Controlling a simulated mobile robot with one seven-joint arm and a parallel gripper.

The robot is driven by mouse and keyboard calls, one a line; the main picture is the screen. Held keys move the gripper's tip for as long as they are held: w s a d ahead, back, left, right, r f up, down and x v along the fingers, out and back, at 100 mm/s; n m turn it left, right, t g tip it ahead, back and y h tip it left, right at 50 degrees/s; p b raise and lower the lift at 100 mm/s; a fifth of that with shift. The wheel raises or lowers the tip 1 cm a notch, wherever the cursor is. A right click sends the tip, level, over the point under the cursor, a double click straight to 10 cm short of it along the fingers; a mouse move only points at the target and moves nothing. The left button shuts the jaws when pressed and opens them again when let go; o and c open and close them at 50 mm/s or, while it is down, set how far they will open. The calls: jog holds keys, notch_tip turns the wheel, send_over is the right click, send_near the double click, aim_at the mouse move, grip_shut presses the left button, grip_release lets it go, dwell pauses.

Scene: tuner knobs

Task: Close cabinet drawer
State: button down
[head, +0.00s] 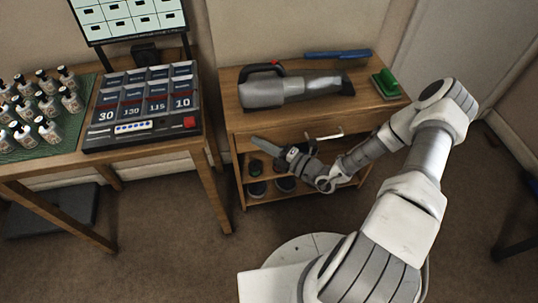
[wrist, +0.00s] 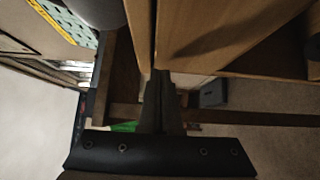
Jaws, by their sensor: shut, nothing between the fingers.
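The wooden cabinet (head: 243,125) stands right of the table in the head view. Its drawer front (head: 292,133) shows below the top, with a silver handle (head: 325,136) on it. How far the drawer stands open I cannot tell. My gripper (head: 256,141) is at the left part of the drawer front, left of the handle, fingers pointing left. In the wrist view the fingertips (wrist: 161,78) are close together, empty, at the edge of a wooden panel (wrist: 225,40). Whether they touch it I cannot tell. My forearm covers the right part of the cabinet front.
A handheld vacuum (head: 285,90), a blue bar (head: 338,54) and a green-topped brush (head: 386,83) lie on the cabinet. Dark items (head: 257,188) sit on the lower shelf. A table with a panel (head: 142,107) and several bottles (head: 47,105) stands left. Floor in front is clear.

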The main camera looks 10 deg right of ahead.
jog(key=shift+w, duration=0.7)
jog(key=shift+w, duration=0.1)
